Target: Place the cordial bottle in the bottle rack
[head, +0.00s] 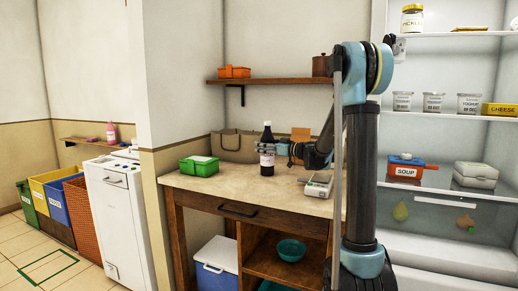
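A dark bottle with a white label (267,162), which looks like the cordial bottle, is upright at the wooden counter (230,182). Its base looks at or very near the counter top. My gripper (266,147) reaches in from the right, and its fingers are around the bottle's upper body. At this size I cannot tell whether they are closed tightly on it. I cannot make out a bottle rack in this view.
A green tub (199,165) and a grey-brown bag (236,147) are left of the bottle. A scale-like device (318,187) is to the right. A wall shelf (270,81) hangs above. An open fridge-like unit (450,135) is at right.

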